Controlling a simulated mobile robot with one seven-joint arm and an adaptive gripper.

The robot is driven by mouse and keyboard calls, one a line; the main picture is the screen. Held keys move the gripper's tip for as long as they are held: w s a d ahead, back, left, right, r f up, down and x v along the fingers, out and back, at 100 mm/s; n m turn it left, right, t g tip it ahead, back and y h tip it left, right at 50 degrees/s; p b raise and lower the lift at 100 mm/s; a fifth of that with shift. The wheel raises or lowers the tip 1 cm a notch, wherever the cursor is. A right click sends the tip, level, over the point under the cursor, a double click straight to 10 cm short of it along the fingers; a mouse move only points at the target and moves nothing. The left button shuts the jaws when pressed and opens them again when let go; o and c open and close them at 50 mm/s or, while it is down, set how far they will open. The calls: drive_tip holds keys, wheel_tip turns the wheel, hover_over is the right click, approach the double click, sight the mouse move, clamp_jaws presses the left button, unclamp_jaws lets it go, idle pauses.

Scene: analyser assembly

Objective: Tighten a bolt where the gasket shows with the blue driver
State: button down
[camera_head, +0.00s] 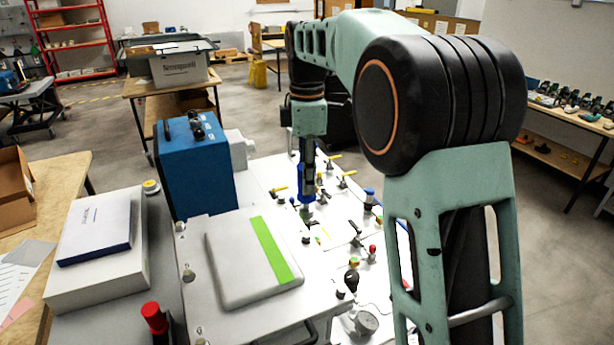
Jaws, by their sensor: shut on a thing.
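My gripper (307,165) points straight down over the white panel (262,172) of the analyser, near the middle of the view. It is shut on the blue driver (304,191), which hangs upright below it. The driver's lower end is close to the panel among small fittings; I cannot tell whether its tip touches a bolt. The bolts and any showing gasket are too small to make out from here, and the driver and gripper hide part of the panel behind them.
Yellow-handled valves (279,190), a blue-topped fitting (369,195), a red-topped fitting (373,249) and a gauge (366,323) crowd the panel. A blue box (194,170) stands at its back left. A light cover with a green stripe (272,250) lies in front.

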sight(307, 204)
drive_tip(key=shift+w, duration=0.45)
wheel_tip(307, 204, down, 4)
drive_tip(key=b, duration=0.4)
drive_tip(key=shift+s+f, duration=0.1)
drive_tip(key=shift+f+b, duration=0.5)
drive_tip(key=shift+f, duration=0.15)
drive_tip(key=shift+f+b, duration=0.5)
drive_tip(key=shift+f, duration=0.8)
idle(0.8)
